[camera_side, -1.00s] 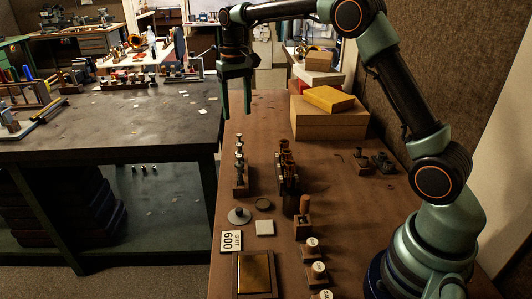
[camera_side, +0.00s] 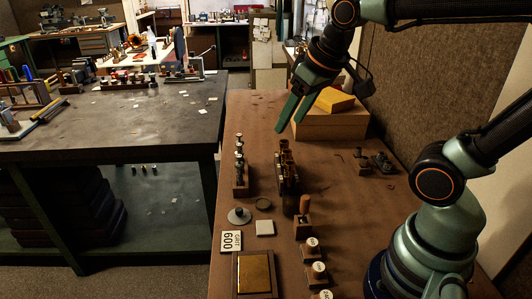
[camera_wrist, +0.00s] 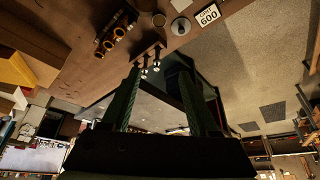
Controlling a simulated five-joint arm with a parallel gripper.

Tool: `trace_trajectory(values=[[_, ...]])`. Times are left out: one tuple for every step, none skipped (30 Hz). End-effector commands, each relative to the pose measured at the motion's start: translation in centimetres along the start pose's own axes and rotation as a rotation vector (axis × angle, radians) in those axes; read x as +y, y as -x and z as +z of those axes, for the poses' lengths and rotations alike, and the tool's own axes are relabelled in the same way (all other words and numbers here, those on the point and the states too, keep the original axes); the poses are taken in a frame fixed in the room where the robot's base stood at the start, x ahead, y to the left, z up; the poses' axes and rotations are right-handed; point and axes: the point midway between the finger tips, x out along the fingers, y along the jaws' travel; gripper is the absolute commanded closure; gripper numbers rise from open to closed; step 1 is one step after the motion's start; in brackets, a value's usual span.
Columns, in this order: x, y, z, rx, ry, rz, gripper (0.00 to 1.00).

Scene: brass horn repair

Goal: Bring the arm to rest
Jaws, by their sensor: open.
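My gripper (camera_side: 289,130) hangs in the air above the brown bench (camera_side: 337,205), pointing down and slightly left in the side view. Its two green fingers are apart with nothing between them. It is in front of the stacked boxes and above the rack of brass parts (camera_side: 288,172), not visibly touching anything. In the wrist view both fingers of my gripper (camera_wrist: 160,74) show spread, with the valve block (camera_wrist: 150,54) beyond their tips. The same valve block (camera_side: 240,178) stands left of the brass rack in the side view.
A yellow box (camera_side: 335,100) sits on a tan box (camera_side: 330,125) at the back. Small dark parts (camera_side: 375,162) lie at right. Nearer are a wooden-handled tool (camera_side: 304,210), a "600" card (camera_side: 231,241), a brass plate (camera_side: 254,272) and several round-topped blocks. A dark table (camera_side: 110,125) stands left.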

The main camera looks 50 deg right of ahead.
Motion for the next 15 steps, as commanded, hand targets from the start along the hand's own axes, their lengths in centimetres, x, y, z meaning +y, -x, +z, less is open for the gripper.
trace_trajectory(values=[[-0.1, -0.1, 0.9, 0.019, 0.011, -0.002, 0.39], [-0.1, -0.1, 1.4, 0.028, 0.016, -0.003, 0.39], [-0.2, -0.3, 1.9, 0.036, 0.021, -0.004, 0.39], [-0.2, -0.3, 2.1, 0.041, 0.025, -0.004, 0.39], [-0.2, -0.4, 2.4, 0.046, 0.028, -0.005, 0.39], [-0.2, -0.5, 2.6, 0.050, 0.031, -0.005, 0.39], [-0.2, -0.5, 2.7, 0.053, 0.033, -0.005, 0.39], [-0.2, -0.6, 2.8, 0.053, 0.034, -0.005, 0.39], [-0.2, -0.6, 2.9, 0.053, 0.035, -0.005, 0.39], [-0.2, -0.6, 2.9, 0.053, 0.035, -0.005, 0.39], [-0.2, -0.6, 2.9, 0.053, 0.035, -0.005, 0.39], [-0.2, -0.6, 2.9, 0.053, 0.035, -0.005, 0.39], [-0.2, -0.6, 2.9, 0.053, 0.035, -0.005, 0.39], [-0.2, -0.6, 2.9, 0.052, 0.035, -0.005, 0.39], [-0.2, -0.6, 2.9, 0.052, 0.034, -0.005, 0.39]])
